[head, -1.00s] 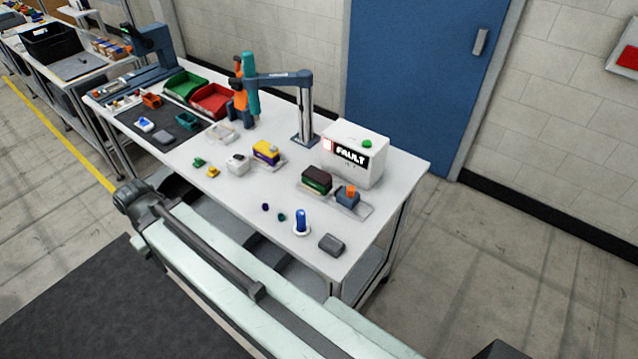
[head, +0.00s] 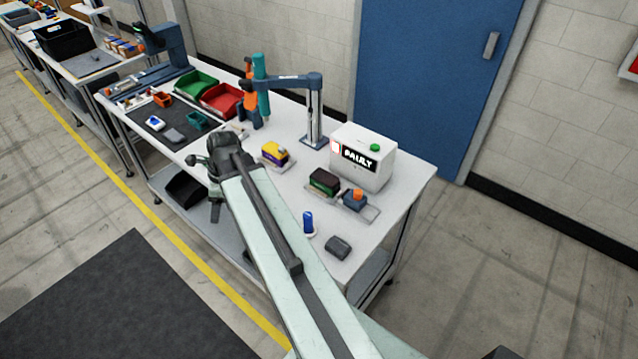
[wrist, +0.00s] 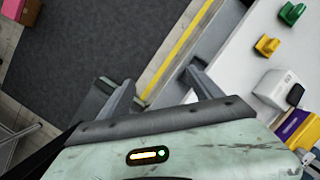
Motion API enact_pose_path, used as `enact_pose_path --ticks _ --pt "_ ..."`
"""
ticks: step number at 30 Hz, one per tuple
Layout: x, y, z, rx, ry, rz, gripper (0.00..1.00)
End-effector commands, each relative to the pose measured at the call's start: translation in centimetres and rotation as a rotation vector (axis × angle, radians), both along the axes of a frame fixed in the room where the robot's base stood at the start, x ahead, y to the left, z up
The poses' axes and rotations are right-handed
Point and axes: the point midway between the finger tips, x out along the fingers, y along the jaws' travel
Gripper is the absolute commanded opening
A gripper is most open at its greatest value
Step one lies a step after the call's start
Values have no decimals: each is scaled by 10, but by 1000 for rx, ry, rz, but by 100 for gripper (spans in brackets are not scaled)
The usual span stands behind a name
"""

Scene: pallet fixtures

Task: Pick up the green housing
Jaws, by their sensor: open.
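Several green pieces are in view, and I cannot tell for sure which is the green housing. A dark-topped block with green sides (head: 323,182) sits on a flat plate near the white FAULT box. A small open green box (head: 197,121) lies at the dark mat's right edge. A small green part (wrist: 291,13) lies on the white table at the wrist view's upper right; my arm hides it in the head view. My gripper (wrist: 148,72) is open and empty, fingers apart over the floor beside the table's front edge. In the head view it hangs at the front edge, left of the block.
A yellow part (wrist: 267,45) and a white block (wrist: 277,88) lie near the small green part. The white FAULT box (head: 363,158) stands at the right rear. A blue upright piece (head: 308,222) and a grey block (head: 338,247) are at the front right.

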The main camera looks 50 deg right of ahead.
Motion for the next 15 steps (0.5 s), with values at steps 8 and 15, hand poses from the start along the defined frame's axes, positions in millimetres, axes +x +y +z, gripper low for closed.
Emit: enact_pose_path --ticks 8,15 --pt "-104 -236 26 109 -46 -631 75" --pt "-188 -316 30 105 -56 -816 75"
